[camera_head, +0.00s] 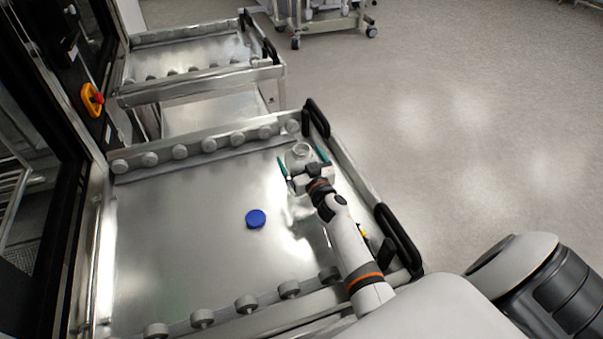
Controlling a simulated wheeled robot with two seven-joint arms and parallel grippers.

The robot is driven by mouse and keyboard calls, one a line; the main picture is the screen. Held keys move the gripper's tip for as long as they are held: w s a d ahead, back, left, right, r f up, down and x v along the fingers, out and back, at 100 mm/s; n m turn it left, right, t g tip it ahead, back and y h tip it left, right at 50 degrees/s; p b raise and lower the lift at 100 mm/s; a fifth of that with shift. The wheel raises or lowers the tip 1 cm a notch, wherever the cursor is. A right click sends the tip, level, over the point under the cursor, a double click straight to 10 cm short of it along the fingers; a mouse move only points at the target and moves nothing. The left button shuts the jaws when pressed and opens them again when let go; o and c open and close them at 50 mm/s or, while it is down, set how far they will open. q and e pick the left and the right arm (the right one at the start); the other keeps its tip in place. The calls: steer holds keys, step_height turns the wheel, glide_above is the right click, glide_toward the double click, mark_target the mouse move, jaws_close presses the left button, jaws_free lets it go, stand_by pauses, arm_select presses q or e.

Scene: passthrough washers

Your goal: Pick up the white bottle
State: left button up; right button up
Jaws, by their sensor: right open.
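A small whitish, clear-looking bottle (299,153) stands near the far right corner of the metal tray table (170,225). Its round open top shows; its lower part is partly hidden by my gripper. My right gripper (303,162) is open, with one green-tipped finger on each side of the bottle. I cannot tell whether the fingers touch it. My left gripper is not in view.
A blue round cap (255,218) lies on the tray left of my right arm. Rollers (180,152) line the tray's far and near edges, and black handles (398,240) stand at its right. A second table (200,62) stands behind. Open floor lies right.

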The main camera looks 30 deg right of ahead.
steer(key=shift+c, duration=0.2)
steer(key=c, duration=1)
steer(key=shift+r, duration=0.1)
step_height(320, 180, up, 10)
steer(key=p, duration=0.4)
steer(key=shift+p, duration=0.3)
